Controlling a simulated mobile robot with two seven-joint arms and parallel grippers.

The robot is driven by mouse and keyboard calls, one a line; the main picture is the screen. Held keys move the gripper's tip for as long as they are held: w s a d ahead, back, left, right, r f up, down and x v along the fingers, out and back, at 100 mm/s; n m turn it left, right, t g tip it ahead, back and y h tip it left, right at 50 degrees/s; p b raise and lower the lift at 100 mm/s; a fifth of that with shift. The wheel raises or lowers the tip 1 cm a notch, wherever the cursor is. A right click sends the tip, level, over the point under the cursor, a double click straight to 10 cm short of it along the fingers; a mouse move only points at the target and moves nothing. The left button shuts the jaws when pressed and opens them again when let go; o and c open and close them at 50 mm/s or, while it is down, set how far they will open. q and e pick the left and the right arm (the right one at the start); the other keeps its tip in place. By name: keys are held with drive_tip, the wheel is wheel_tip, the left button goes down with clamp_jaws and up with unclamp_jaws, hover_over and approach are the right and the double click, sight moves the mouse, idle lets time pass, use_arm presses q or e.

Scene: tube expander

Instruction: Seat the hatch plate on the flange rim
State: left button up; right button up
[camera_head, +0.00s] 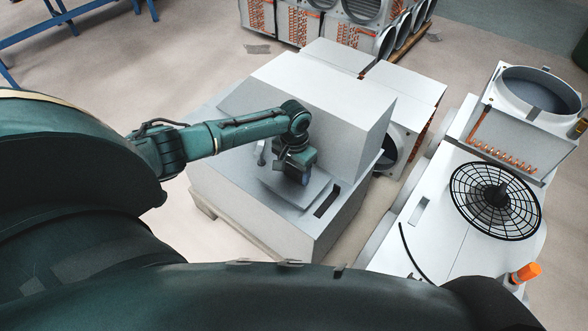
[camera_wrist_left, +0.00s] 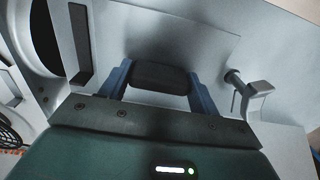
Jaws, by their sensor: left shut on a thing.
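My left gripper (camera_head: 304,178) is low over the near top of the grey machine. In the left wrist view its blue fingers (camera_wrist_left: 158,84) are shut on a dark grip bar (camera_wrist_left: 160,77). A pale grey plate (camera_wrist_left: 205,42), which looks like the hatch plate, lies beyond the bar; it also shows under the gripper in the head view (camera_head: 318,187). I cannot tell whether the plate touches the machine top. A round grey flange-like collar (camera_head: 509,94) stands at the right, but I cannot tell if it is the flange rim. My right gripper is not in view.
The grey machine housing (camera_head: 320,95) rises behind the gripper. A dark slot (camera_head: 327,202) is beside the plate. At the right are a black fan grille (camera_head: 470,200) and an orange-capped item (camera_head: 526,271). Finned coil units (camera_head: 300,25) stand at the back.

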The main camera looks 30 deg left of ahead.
use_arm(q)
drive_tip(key=shift+s+f+p, duration=0.1)
drive_tip(key=shift+p, duration=0.3)
idle(0.3)
drive_tip(key=o, duration=1.3)
drive_tip(key=shift+c, duration=0.2)
drive_tip(key=shift+o, duration=1.4)
